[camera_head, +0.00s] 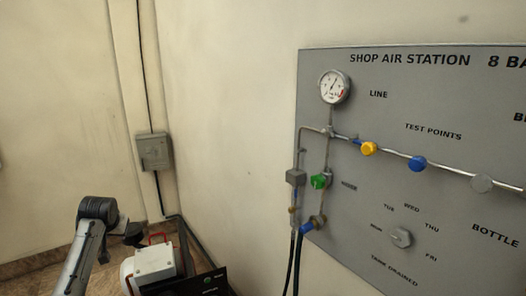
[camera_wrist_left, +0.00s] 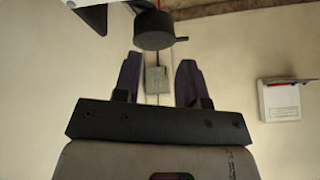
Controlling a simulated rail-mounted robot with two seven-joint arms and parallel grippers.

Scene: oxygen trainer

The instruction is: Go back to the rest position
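My left gripper (camera_wrist_left: 158,75) is open and empty in the left wrist view. Its two dark fingers stand apart with bare wall and a small grey box behind them. In the head view my left arm comes in at the lower left, a grey link with a black joint; its fingertips cannot be made out there. My right gripper shows in neither view.
A grey air station panel (camera_head: 360,220) with gauge, coloured knobs and dial fills the right. A white machine with red handle (camera_head: 152,262) stands near my left arm. A grey wall box (camera_head: 155,152) hangs behind. A black round cap (camera_wrist_left: 153,30) lies beyond my left fingers.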

